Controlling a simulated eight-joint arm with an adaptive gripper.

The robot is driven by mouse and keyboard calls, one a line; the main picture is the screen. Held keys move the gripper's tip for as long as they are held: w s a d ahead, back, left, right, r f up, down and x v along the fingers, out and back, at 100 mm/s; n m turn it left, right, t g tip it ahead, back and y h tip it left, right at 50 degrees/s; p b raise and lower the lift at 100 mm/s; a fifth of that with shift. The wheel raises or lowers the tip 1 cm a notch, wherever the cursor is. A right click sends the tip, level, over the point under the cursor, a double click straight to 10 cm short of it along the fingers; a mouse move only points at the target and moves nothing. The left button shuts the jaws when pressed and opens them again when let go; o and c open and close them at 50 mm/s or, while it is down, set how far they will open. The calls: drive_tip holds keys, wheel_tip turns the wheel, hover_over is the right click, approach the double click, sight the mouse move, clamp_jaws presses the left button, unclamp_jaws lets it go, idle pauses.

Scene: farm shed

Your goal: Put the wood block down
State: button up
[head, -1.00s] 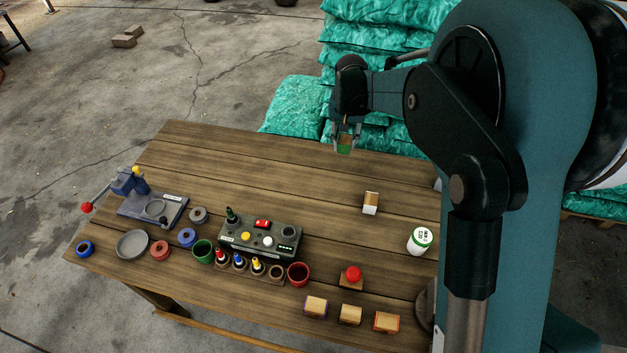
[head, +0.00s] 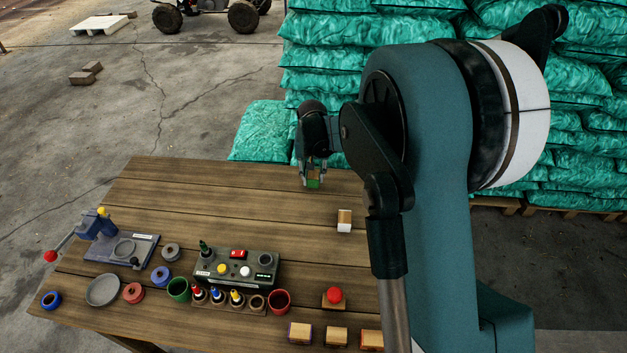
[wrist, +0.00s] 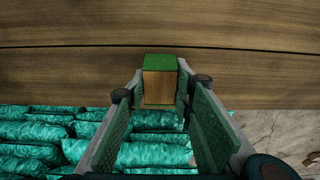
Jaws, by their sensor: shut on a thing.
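My gripper (head: 313,178) is shut on a wood block (wrist: 159,86) with a green end. The block is held between the fingertips. The head view also shows its green part (head: 314,183) near the far edge of the wooden table (head: 215,192). In the wrist view the table planks lie behind the block, and the floor and bags show below the table edge. I cannot tell whether the block touches the table top. The block's sides are partly hidden by the fingers.
A wood block with a white end (head: 345,226) stands nearer on the table. Green bags (head: 262,130) are stacked behind the table. The table's back left is clear.

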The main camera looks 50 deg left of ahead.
sight(313, 177)
drive_tip(key=shift+f, duration=1.25)
drive_tip(key=shift+f, duration=0.1)
drive_tip(key=o, duration=0.9)
drive_tip(key=shift+c, duration=0.2)
drive_tip(key=shift+o, duration=0.2)
drive_tip(key=r, duration=0.4)
drive_tip(key=d+r, duration=0.1)
drive_tip(key=r, duration=0.3)
drive_tip(key=s+r, duration=0.1)
drive_tip(key=r, duration=0.3)
drive_tip(key=shift+s+d+r, duration=0.1)
drive_tip(key=shift+d, duration=0.05)
